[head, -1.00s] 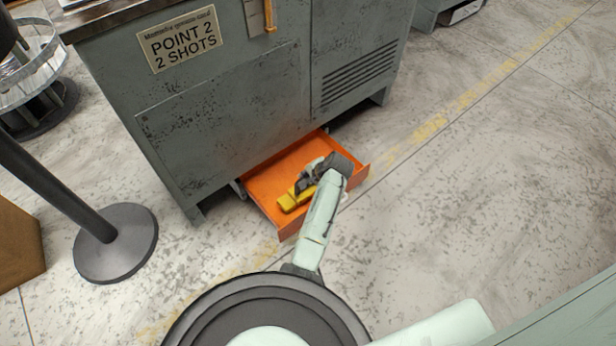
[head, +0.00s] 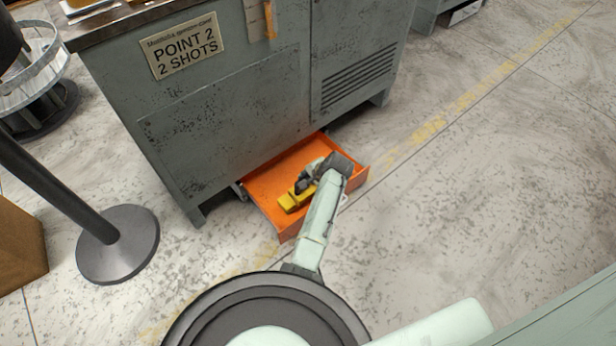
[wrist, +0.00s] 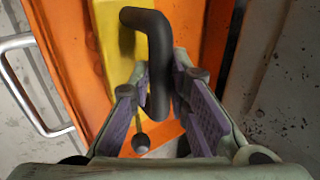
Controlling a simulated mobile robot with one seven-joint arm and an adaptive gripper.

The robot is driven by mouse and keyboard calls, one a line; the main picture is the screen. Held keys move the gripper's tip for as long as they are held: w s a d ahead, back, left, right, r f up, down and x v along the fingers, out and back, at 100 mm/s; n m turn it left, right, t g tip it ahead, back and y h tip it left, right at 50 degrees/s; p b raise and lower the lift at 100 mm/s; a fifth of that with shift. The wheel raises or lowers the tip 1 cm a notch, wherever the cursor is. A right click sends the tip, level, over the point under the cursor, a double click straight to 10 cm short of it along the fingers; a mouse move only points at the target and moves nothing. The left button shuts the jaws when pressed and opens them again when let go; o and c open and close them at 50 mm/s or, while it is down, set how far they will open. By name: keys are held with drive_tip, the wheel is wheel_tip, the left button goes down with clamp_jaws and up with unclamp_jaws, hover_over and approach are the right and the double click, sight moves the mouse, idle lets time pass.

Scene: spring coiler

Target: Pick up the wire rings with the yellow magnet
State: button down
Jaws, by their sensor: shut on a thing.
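The yellow magnet (head: 290,202) lies in the open orange drawer at the foot of the grey-green cabinet. In the wrist view its yellow body (wrist: 115,45) is partly hidden, and its bent black handle (wrist: 152,60) runs down between my fingers. My gripper (head: 306,184) is over the drawer, and in the wrist view my gripper (wrist: 160,110) is shut on the black handle. A small dark knob on a thin stem (wrist: 140,143) shows below the handle; I cannot tell what it belongs to. I see no wire rings.
The orange drawer (head: 262,187) sticks out of the cabinet (head: 225,120) close to the floor, and its walls surround the magnet. A black post on a round base (head: 118,245) stands at the left. The floor on the right is clear.

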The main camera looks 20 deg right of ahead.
drive_tip(key=shift+w+r+p, duration=0.1)
drive_tip(key=shift+r+p, duration=3.15)
drive_tip(key=shift+r, duration=0.6)
